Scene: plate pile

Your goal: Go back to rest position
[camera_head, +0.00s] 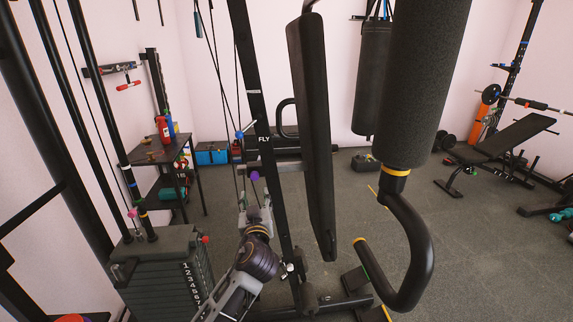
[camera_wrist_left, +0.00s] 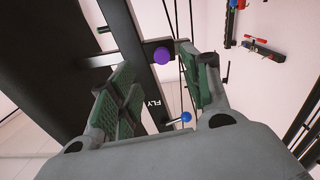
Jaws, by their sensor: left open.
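My left gripper (camera_head: 254,203) is in the lower middle of the head view, its arm reaching up from the bottom. It is beside the black upright marked FLY (camera_head: 264,139). In the left wrist view its green-padded fingers (camera_wrist_left: 167,66) are apart, with nothing held between them. A purple knob (camera_head: 254,176) is just beyond the fingertips; in the left wrist view the purple knob (camera_wrist_left: 162,55) shows in the gap between them. A blue ball-ended pin (camera_wrist_left: 185,117) also shows in that view. My right gripper is not in view.
The machine's black pad (camera_head: 311,130) and foam roller with curved handle (camera_head: 405,250) stand right of the arm. A numbered weight stack (camera_head: 165,275) is at lower left. A small table (camera_head: 160,150) stands behind. Open floor lies toward the bench (camera_head: 500,142).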

